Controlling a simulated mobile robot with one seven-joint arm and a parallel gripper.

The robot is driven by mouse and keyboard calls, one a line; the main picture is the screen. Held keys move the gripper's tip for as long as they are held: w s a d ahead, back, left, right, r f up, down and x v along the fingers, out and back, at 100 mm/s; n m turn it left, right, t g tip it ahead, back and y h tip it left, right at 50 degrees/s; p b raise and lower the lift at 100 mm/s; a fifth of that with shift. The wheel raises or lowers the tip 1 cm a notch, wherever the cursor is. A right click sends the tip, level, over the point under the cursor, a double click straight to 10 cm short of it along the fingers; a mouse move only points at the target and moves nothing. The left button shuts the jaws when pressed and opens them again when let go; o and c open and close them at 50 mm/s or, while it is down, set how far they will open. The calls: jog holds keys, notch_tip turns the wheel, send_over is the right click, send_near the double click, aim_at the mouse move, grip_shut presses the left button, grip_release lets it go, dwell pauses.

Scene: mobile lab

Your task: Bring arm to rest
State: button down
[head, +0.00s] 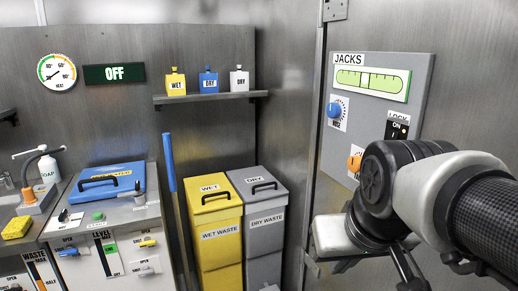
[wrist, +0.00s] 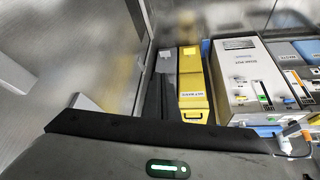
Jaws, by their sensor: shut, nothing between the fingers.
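My arm (head: 430,195) reaches in from the right edge of the head view, in front of the jacks panel. It bends down at a black joint, and a pale block shows at its left. My gripper (head: 408,272) shows only in part below that joint, as dark linkage at the bottom of the picture. It is shut and empty. Its fingertips are cut off or hidden. In the wrist view, a dark grey housing with a green light strip fills the bottom.
The jacks panel (head: 375,105) is on the wall close behind my arm. A yellow wet waste bin (head: 217,215) and a grey dry waste bin (head: 263,205) stand left of it. A counter with a blue lid (head: 108,180) is farther left. Three flasks stand on a shelf (head: 210,97).

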jog(key=s+f, duration=0.2)
jog(key=s, duration=0.3)
notch_tip(320, 180, up, 28)
jog(key=p, duration=2.8)
jog(key=shift+d+m, duration=0.3)
